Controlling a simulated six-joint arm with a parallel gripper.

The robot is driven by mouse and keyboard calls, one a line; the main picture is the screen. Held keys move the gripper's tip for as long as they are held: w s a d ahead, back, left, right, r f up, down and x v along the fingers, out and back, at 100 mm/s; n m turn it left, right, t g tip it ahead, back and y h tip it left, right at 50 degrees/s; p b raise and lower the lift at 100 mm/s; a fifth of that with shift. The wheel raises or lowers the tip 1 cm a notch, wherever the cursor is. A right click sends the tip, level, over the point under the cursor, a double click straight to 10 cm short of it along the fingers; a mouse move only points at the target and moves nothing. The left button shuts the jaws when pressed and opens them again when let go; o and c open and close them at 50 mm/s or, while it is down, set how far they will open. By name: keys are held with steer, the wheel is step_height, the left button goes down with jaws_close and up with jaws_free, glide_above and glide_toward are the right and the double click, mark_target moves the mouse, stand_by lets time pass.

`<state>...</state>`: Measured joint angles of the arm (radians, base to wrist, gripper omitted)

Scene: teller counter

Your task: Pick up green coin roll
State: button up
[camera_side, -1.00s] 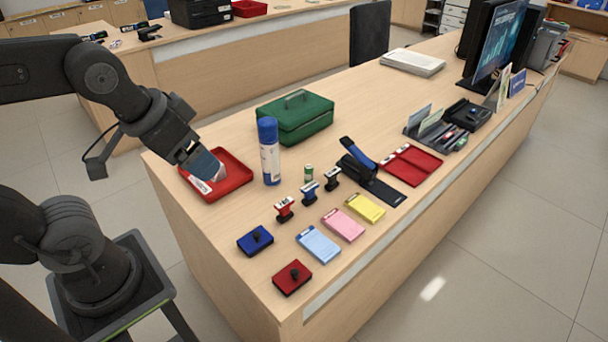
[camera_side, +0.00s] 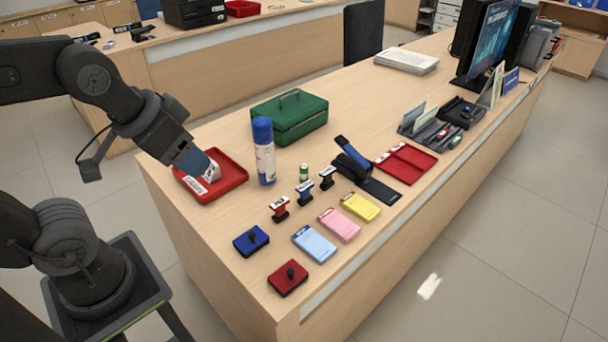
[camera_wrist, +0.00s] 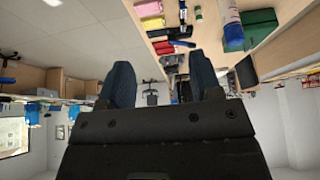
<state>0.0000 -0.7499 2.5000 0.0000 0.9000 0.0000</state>
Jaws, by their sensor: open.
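The green coin roll (camera_side: 304,173) stands upright on the counter, right of the tall white and blue bottle (camera_side: 265,152). It is a small green cylinder with a light top. My gripper (camera_side: 208,170) is over the red tray (camera_side: 228,182), to the left of the bottle and well apart from the coin roll. In the wrist view my gripper (camera_wrist: 162,75) is open, with nothing between its fingers. A small green and white thing that looks like the coin roll (camera_wrist: 198,14) shows near the top edge there.
A green cash box (camera_side: 290,118) stands behind the bottle. Red (camera_side: 279,208), blue (camera_side: 304,193) and black (camera_side: 327,178) stamps stand in front of the coin roll. A stapler-like blue and black tool (camera_side: 355,163) lies to its right. Ink pads and coloured pads line the near edge.

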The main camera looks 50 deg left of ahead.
steer(key=shift+w, duration=0.1)
steer(key=n+g+y, duration=0.4)
steer(key=n, duration=0.8)
glide_above(304, 166)
steer(key=s+d, duration=0.3)
steer(key=d, duration=0.2)
step_height(304, 166, down, 18)
steer(key=shift+n, duration=0.4)
steer(key=x, duration=0.7)
steer(key=w+x, duration=0.1)
steer(key=x, duration=0.2)
steer(key=shift+w+a+f, duration=0.1)
steer(key=shift+x, duration=2.9)
jaws_close()
